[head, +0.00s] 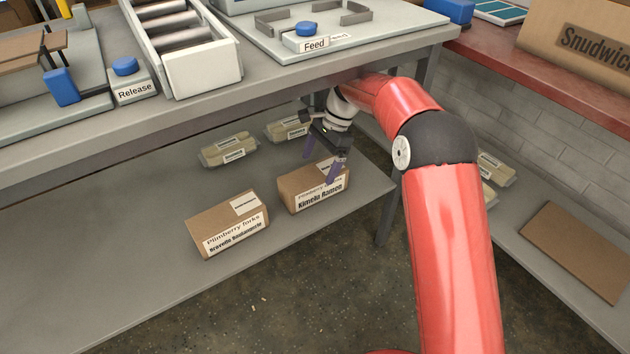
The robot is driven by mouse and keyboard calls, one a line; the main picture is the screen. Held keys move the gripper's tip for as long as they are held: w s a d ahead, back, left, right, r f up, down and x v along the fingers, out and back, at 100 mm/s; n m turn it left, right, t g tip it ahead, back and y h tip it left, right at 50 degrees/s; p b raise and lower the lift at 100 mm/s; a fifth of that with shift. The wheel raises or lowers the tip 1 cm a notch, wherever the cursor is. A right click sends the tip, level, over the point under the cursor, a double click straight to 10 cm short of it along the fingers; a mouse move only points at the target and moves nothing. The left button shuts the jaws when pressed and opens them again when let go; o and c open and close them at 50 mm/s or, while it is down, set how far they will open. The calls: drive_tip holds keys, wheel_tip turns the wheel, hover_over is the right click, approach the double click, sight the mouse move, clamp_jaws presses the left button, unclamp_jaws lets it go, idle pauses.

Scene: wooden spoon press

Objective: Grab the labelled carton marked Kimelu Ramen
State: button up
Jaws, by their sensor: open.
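The Kimelu Ramen carton (300,190) is a brown box with a white label on its front face. It sits on the lower shelf under the workbench, near the shelf's right end. My gripper (321,168) is open, with its purple fingers pointing down at the carton. One finger overlaps the label in this view, and the other shows behind the carton's top edge. I cannot tell whether the fingers touch the carton. My red arm reaches in under the bench top from the right.
Another labelled brown carton (228,224) stands to the left on the same shelf (110,265). Clear-wrapped packs (229,150) lie behind. The bench top (240,105) hangs above my gripper, and a table leg (389,205) stands right of the carton. The shelf's left part is clear.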

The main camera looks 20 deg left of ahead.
sight(316, 172)
drive_tip(key=b+x, duration=0.1)
drive_tip(key=x, duration=0.4)
drive_tip(key=shift+f, duration=0.45)
drive_tip(key=shift+r, duration=0.1)
drive_tip(key=c, duration=1.3)
drive_tip(key=shift+o, duration=0.2)
drive_tip(key=shift+r, duration=0.1)
